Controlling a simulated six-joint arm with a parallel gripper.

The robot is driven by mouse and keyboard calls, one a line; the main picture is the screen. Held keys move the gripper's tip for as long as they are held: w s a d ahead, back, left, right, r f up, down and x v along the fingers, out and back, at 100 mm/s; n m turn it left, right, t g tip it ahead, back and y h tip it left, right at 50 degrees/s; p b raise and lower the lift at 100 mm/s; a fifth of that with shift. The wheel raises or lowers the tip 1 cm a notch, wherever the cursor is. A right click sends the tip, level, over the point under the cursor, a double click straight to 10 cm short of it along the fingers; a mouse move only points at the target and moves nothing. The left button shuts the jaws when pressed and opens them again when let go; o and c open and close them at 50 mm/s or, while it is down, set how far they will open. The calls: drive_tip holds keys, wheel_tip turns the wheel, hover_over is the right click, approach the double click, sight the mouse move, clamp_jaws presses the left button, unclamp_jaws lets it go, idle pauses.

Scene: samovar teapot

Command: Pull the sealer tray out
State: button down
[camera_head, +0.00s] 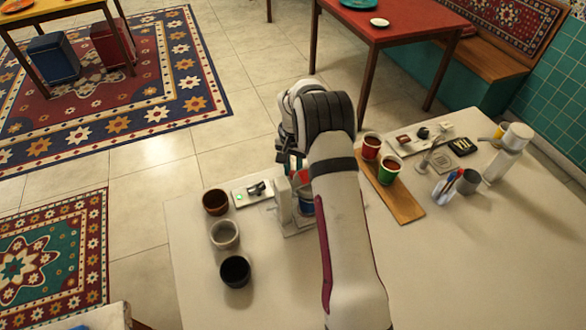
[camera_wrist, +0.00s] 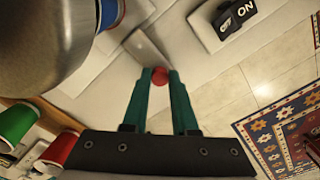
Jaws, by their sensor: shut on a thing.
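In the wrist view my gripper (camera_wrist: 160,80) has two green fingers closed on a round red knob (camera_wrist: 158,76), which I take to be the sealer tray's handle. The sealer's pale body (camera_wrist: 175,40) lies beyond the fingertips. A blue and red cup (camera_wrist: 112,12) shows at the sealer's side. In the head view the white sealer (camera_head: 284,202) stands near the table's far edge, partly hidden behind my arm. How far out the tray is cannot be told.
A switch panel (camera_head: 253,192) lies left of the sealer. Brown (camera_head: 215,202), grey (camera_head: 224,235) and dark (camera_head: 235,272) cups stand at the left. A wooden board (camera_head: 402,203) with red (camera_head: 371,147) and green (camera_head: 388,171) cups is right of my arm. The right front table is clear.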

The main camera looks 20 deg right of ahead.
idle(0.5)
drive_tip(key=d, duration=1)
drive_tip(key=shift+d, duration=0.25)
drive_tip(key=c, duration=0.7)
unclamp_jaws()
wheel_tip(320, 180, up, 16)
drive_tip(key=shift+f, duration=0.1)
